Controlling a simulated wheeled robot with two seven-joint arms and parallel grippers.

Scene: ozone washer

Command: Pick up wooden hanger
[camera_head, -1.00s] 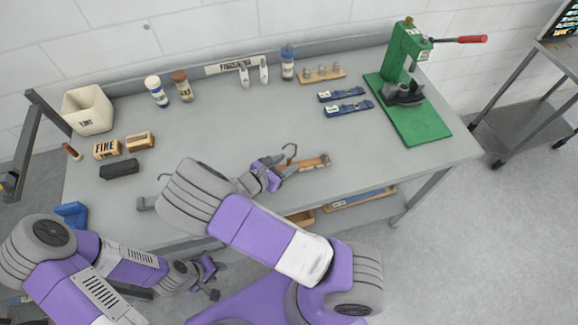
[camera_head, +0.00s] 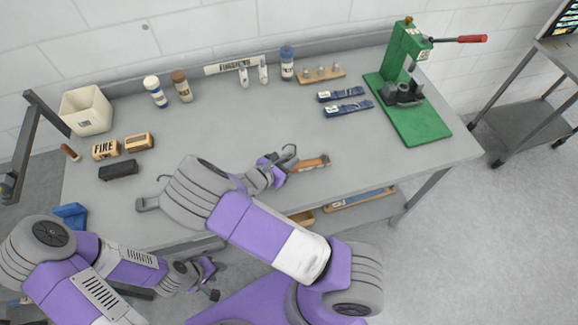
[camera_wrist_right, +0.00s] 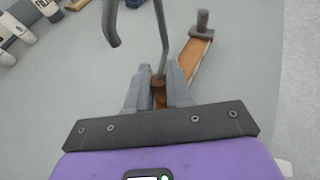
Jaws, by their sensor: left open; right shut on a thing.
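The wooden hanger has an orange-brown wooden bar (camera_head: 312,163) and a grey metal hook (camera_head: 290,151); it is near the front middle of the workbench (camera_head: 400,165). My right gripper (camera_head: 275,166) is shut on it. In the right wrist view the fingers (camera_wrist_right: 158,86) close around the hanger at its middle, below the hook. The wooden bar (camera_wrist_right: 188,68) runs up to the right to a grey clip. The other half is hidden behind my gripper. Whether it is clear of the bench I cannot tell. My left gripper (camera_head: 205,279) is open and empty, off the bench's front edge.
At left are a black block (camera_head: 119,170), wooden blocks (camera_head: 138,142) and a white bin (camera_head: 86,110). A green press (camera_head: 405,70) stands at right.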

